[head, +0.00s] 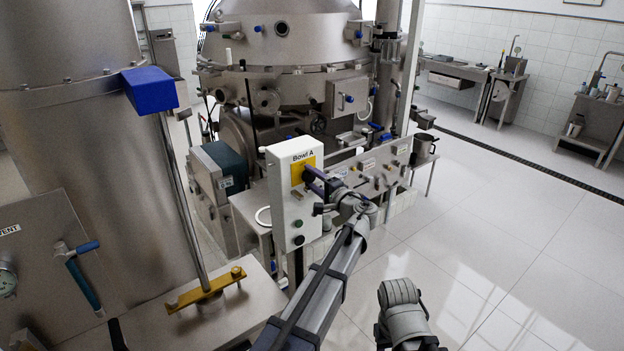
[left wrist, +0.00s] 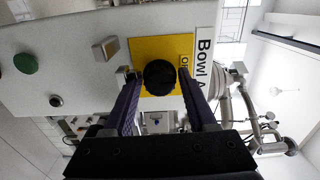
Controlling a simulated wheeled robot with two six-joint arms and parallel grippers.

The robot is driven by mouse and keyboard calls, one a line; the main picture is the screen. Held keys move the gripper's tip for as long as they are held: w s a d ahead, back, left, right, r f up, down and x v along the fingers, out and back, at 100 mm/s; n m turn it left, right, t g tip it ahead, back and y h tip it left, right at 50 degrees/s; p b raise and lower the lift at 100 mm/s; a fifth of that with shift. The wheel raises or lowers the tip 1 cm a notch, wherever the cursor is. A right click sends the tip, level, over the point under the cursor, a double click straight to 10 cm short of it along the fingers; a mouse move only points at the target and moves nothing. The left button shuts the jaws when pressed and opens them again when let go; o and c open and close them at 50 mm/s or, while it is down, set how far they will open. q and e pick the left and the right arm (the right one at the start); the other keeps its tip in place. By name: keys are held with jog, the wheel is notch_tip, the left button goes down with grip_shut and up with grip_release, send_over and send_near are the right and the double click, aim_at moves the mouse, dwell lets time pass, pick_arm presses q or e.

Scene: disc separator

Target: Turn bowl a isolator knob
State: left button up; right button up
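The Bowl A control box (head: 290,215) is a pale upright panel with a yellow plate (head: 298,168) near its top. The isolator knob (left wrist: 160,78) is round and black, on the yellow plate in the left wrist view. My left gripper (head: 312,178) reaches the yellow plate in the head view and hides the knob there. In the left wrist view my left gripper's fingers (left wrist: 158,76) stand open, one on each side of the knob. A narrow gap seems to show beside each fingertip. My right gripper is out of view; only part of my right arm shows.
A green button (left wrist: 25,63), a small black fitting (left wrist: 56,101) and a metal latch (left wrist: 105,48) are on the same box. A steel separator (head: 285,45) stands behind. The tiled floor at right is clear.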

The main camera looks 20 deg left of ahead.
pick_arm(q)
jog(key=shift+o, duration=0.5)
